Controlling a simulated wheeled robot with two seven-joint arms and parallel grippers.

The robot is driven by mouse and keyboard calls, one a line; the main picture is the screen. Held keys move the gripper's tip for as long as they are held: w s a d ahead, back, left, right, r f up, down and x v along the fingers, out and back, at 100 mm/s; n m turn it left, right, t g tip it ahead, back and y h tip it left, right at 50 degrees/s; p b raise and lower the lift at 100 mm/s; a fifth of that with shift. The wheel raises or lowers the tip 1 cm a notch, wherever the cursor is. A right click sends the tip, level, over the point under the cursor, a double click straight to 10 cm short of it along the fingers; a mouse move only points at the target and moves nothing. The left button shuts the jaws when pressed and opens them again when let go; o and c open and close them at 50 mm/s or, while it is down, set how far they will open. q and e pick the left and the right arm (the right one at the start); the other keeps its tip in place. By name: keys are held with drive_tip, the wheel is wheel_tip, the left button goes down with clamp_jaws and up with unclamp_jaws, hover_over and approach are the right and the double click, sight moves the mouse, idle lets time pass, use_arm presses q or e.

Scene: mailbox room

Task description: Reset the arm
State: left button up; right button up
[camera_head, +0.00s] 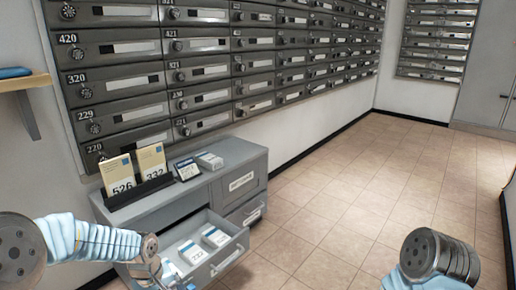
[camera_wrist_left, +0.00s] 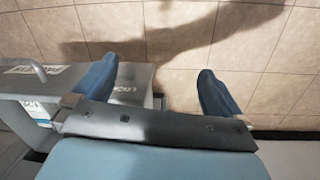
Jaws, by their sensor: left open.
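My left arm (camera_head: 90,238) comes in from the left in the head view, with its wrist low beside the open drawer (camera_head: 228,262) of the grey cabinet. In the left wrist view my left gripper (camera_wrist_left: 157,92) is open, with its two blue fingers wide apart and nothing between them. Past the fingers lie floor tiles and part of the cabinet. My right arm (camera_head: 430,262) shows at the lower right of the head view; its gripper is out of the picture.
The grey cabinet (camera_head: 238,155) carries a black holder (camera_head: 138,190) with envelopes marked 526 and 332, plus small boxes. Its open drawer holds white packets (camera_head: 192,252). A mailbox wall (camera_head: 200,60) stands behind. The tiled floor (camera_head: 360,190) to the right is clear.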

use_arm(q)
drive_tip(key=s+d+f+m+h, duration=0.1)
drive_tip(key=s+d+f+m, duration=0.2)
drive_tip(key=s+d+f, duration=0.55)
drive_tip(key=s+d+f+m+h, duration=0.2)
drive_tip(key=s+d+f, duration=0.3)
drive_tip(key=f, duration=0.6)
wheel_tip(320, 180, up, 13)
drive_tip(key=s+p, duration=0.2)
drive_tip(key=p, duration=1.2)
drive_tip(key=shift+a+m+t, duration=0.15)
drive_tip(key=shift+m+t, duration=0.15)
drive_tip(key=shift+m, duration=0.1)
drive_tip(key=shift+c, duration=0.3)
